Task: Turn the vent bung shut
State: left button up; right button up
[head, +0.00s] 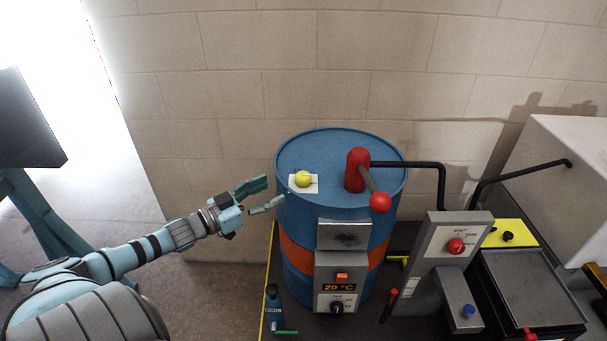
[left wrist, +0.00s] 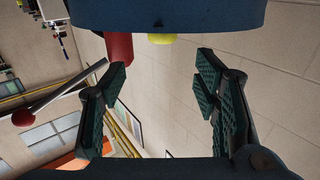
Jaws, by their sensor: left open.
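The vent bung (head: 303,179) is a yellow round knob on a white plate on top of the blue drum (head: 330,149), near its left rim. My left gripper (head: 274,190) is at the drum's left edge, a little to the left of the bung, with its fingers apart and empty. In the left wrist view, the bung (left wrist: 160,38) shows as a yellow strip past the drum's edge (left wrist: 175,15), between and beyond the open fingers (left wrist: 161,76). The bung's marking and turn position are too small to tell. My right gripper is not in view.
A red pump (head: 357,170) with a red-knobbed lever (head: 380,202) stands right of the bung on the drum. A black pipe (head: 420,165) runs from it to the right. A control panel (head: 340,288) reads 20 °C. The floor left of the drum is clear.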

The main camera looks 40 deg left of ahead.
aim_at(302, 175)
pick_arm(q)
jog(key=b+x, duration=0.1)
jog(key=x, duration=0.1)
jog(key=f+b+x, duration=0.1)
jog(key=b+x, duration=0.1)
jog(key=x, duration=0.1)
jog(key=shift+w+a, duration=0.15)
jog(key=x, duration=0.3)
jog(key=p+x, duration=0.1)
jog(key=x, duration=0.2)
jog(key=shift+w+r, duration=0.25)
jog(key=shift+s, duration=0.1)
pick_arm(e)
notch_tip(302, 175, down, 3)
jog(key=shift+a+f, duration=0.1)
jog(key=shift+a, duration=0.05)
pick_arm(q)
jog(key=shift+c, duration=0.2)
